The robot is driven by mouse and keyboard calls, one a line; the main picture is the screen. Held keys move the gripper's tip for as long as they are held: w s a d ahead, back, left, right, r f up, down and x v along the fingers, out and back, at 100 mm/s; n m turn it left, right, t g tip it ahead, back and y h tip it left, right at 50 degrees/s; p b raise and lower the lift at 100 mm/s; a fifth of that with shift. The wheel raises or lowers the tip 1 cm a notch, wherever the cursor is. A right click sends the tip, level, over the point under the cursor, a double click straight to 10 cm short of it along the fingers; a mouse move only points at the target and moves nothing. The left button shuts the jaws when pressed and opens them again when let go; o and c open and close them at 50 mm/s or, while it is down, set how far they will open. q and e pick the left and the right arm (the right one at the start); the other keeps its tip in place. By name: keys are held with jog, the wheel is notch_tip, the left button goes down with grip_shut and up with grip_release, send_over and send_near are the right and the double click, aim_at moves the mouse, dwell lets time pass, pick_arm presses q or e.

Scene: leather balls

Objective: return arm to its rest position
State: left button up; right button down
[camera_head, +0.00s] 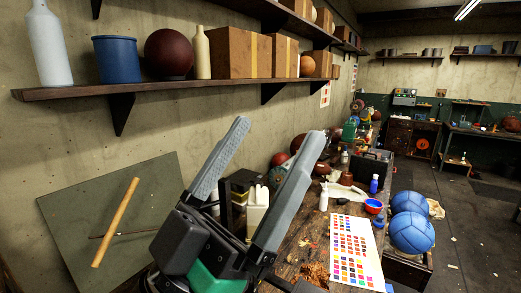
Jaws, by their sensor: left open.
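My left gripper (279,128) fills the lower middle of the head view. Its two long grey fingers are spread wide apart and point up and to the right, with nothing between their tips. It stands in front of the workbench (297,243) and below the wall shelf (190,86). Its black and green body hides part of the bench. Two blue leather balls (411,232) rest at the bench's right side, apart from the gripper. My right gripper does not show.
A white jug (257,208) stands behind the fingers. A green board (118,222) leans on the wall at left. Open floor (474,220) lies at right.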

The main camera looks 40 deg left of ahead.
pick_arm(q)
jog(key=shift+s+d+r+h, duration=0.2)
jog(key=shift+s+r+h, duration=0.15)
jog(key=shift+r, duration=0.15)
jog(key=shift+r, duration=0.1)
notch_tip(320, 180, up, 22)
jog(key=p, duration=2.2)
jog(key=shift+r+p, duration=0.2)
jog(key=shift+p, duration=0.15)
